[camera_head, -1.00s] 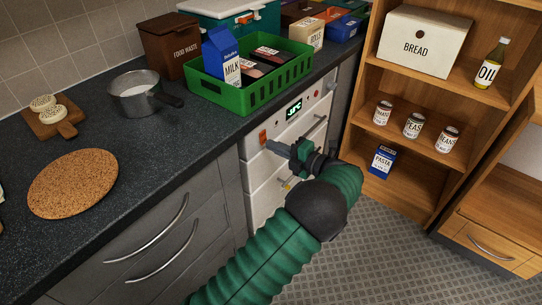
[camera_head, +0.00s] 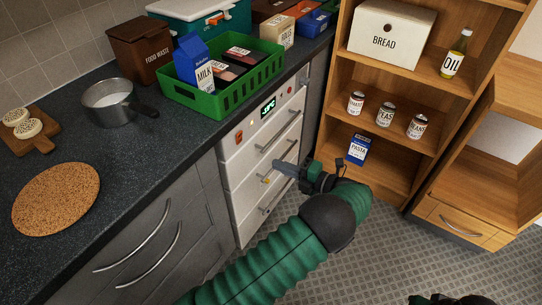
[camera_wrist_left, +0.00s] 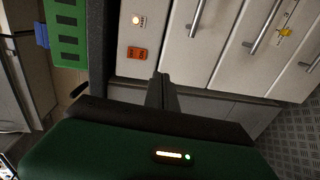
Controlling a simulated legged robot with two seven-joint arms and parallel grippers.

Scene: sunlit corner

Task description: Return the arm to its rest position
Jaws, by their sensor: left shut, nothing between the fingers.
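My left arm, in a green ribbed sleeve, reaches in from the bottom of the head view. Its gripper (camera_head: 288,169) is shut and empty, in front of the white drawer unit (camera_head: 236,147) and apart from its handles as far as I can tell. In the left wrist view the shut fingers (camera_wrist_left: 161,84) point toward the white drawer fronts (camera_wrist_left: 226,35) and an orange switch (camera_wrist_left: 138,53). A dark piece with green at the bottom right edge of the head view may be part of my right arm; its gripper cannot be made out.
The counter (camera_head: 150,150) holds a green crate (camera_head: 210,104) with a milk carton (camera_head: 195,66), a pot (camera_head: 108,103) and a cork mat (camera_head: 55,199). A wooden shelf (camera_head: 400,150) with cans and a pasta box (camera_head: 358,149) stands at right. The patterned floor (camera_head: 385,240) is clear.

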